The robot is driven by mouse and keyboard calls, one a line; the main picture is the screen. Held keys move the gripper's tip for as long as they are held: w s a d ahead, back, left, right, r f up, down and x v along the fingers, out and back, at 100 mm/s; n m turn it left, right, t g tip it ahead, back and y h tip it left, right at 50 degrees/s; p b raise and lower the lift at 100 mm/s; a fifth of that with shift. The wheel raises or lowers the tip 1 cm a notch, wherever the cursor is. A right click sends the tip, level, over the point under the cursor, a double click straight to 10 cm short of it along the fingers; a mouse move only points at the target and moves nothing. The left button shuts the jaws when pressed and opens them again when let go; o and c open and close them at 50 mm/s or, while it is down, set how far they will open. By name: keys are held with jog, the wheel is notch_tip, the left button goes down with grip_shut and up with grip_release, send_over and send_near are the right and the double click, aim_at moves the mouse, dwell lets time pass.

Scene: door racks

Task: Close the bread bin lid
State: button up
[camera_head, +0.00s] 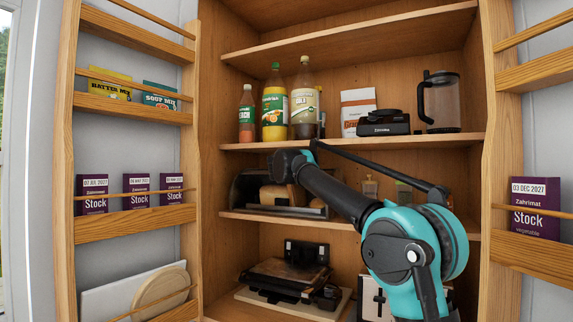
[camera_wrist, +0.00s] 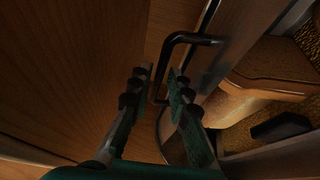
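The dark bread bin (camera_head: 243,191) stands on the middle shelf of the cupboard. Its front is open and brown loaves (camera_head: 283,196) show inside. My arm's end reaches in front of the bin and partly covers it; my fingers cannot be made out in the head view. In the wrist view my gripper (camera_wrist: 157,86) is open, with a finger on each side of a black bar handle (camera_wrist: 190,38). Part of the handle lies between the fingertips; contact cannot be told. A loaf (camera_wrist: 268,72) shows inside the bin to the right.
Bottles (camera_head: 274,105) and a coffee press (camera_head: 440,102) stand on the shelf above. Small jars (camera_head: 370,188) stand right of the bin. A dark appliance (camera_head: 290,273) sits on the shelf below. Door racks (camera_head: 128,106) flank the cupboard.

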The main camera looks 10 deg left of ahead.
jog(key=shift+w+a+r, duration=0.1)
jog(key=shift+w, duration=1)
grip_shut()
